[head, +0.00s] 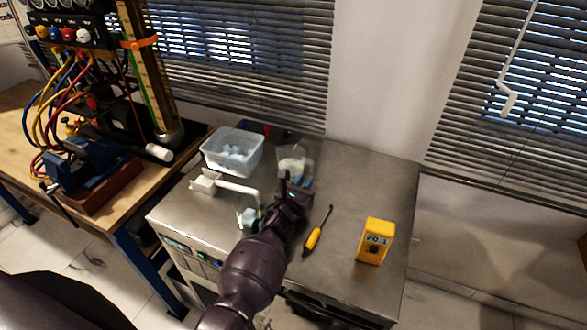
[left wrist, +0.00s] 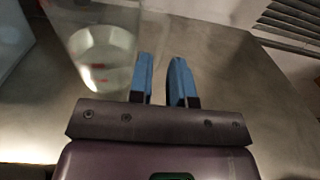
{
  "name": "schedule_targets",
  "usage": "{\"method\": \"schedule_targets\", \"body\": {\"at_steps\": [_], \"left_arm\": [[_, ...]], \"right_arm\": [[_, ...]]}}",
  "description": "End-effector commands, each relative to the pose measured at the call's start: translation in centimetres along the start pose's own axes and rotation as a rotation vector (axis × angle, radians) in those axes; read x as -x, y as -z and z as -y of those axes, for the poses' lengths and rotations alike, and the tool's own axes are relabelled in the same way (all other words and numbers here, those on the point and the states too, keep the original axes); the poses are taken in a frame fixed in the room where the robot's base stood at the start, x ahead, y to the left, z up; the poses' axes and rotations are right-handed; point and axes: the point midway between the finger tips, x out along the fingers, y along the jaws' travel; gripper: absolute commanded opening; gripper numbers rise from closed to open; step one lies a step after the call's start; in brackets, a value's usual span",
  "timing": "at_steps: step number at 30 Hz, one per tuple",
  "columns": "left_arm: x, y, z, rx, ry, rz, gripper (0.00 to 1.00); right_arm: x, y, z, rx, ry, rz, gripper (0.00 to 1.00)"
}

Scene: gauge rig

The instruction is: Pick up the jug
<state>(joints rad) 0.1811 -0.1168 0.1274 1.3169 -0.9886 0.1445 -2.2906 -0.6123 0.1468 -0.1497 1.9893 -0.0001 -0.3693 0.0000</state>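The jug (head: 290,160) is a clear vessel with pale liquid low inside, standing on the grey metal bench top. Its lower part is partly hidden behind my left gripper in the head view. My left gripper (head: 301,184) is just in front of the jug, at its near right side. In the left wrist view the jug (left wrist: 104,50) is to the left of the blue fingers (left wrist: 160,82), outside the gap between them. The fingers are apart with nothing between them. Whether a finger touches the jug I cannot tell. My right gripper is in neither view.
A clear tub (head: 232,150) with pale lumps stands left of the jug. A white pipe-like fitting (head: 230,185) lies near it. A yellow screwdriver (head: 314,236) and a yellow meter (head: 374,241) are to the right. The bench's back right is clear.

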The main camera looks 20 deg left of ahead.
Motion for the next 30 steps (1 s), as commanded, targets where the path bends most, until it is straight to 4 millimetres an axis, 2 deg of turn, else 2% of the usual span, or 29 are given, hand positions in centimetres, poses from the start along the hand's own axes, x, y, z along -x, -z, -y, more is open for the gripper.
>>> {"method": "schedule_targets", "body": {"at_steps": [6,12,20,24,30], "left_arm": [[-2.8,-0.1,0.2,0.000,0.001,0.002,0.18],[-4.3,0.0,0.2,0.000,0.001,0.000,0.18],[-4.5,-0.2,0.1,0.000,0.000,0.000,0.18],[-4.5,-0.2,0.1,0.000,0.000,0.000,0.00],[-4.5,-0.1,0.2,0.002,0.000,-0.001,0.00]], "right_arm": [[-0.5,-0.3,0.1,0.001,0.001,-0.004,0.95],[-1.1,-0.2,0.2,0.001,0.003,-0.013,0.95],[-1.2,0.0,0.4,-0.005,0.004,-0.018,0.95],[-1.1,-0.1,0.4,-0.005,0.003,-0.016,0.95],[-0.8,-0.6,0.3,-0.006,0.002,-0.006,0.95]]}}
